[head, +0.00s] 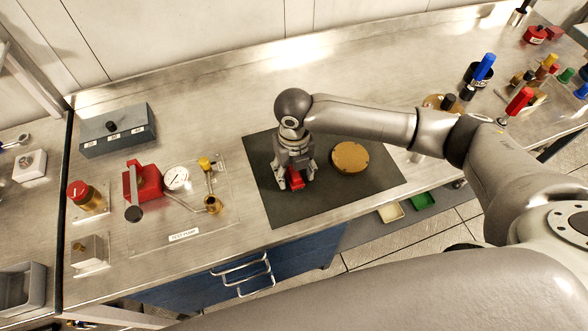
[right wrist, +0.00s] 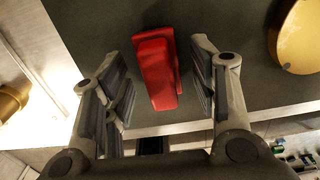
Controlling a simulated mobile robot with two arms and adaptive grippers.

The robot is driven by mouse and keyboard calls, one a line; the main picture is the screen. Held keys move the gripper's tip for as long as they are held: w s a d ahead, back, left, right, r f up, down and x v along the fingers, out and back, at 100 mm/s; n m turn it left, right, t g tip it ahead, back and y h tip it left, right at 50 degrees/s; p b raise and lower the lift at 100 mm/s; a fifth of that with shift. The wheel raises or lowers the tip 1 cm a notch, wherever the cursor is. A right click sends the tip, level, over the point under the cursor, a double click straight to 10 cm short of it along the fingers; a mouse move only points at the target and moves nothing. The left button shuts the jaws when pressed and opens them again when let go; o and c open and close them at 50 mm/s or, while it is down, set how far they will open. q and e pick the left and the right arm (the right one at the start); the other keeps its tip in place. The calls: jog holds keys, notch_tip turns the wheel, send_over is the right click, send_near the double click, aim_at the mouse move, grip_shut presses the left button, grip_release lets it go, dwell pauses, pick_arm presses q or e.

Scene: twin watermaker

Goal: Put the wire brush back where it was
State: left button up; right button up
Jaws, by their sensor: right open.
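A red object (head: 295,179) lies on the dark mat (head: 365,198). It looks like a thick red block or handle in the right wrist view (right wrist: 158,72). No bristles show, so I cannot tell whether it is the wire brush. My right gripper (head: 294,184) points down over it, with its fingers apart on either side. In the right wrist view my right gripper (right wrist: 160,95) is open, with a gap between each finger and the red object. My left gripper is not in view.
A round brass disc (head: 350,157) lies on the mat right of the gripper. A test pump (head: 143,182) with a gauge (head: 176,178) stands left, below a grey box (head: 118,131). Tools with blue (head: 485,66) and red (head: 519,101) handles stand right. The mat's front part is clear.

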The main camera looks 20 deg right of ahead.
notch_tip(320, 180, up, 12)
jog(key=b, duration=0.3)
jog(key=shift+r, duration=0.2)
dwell(0.4)
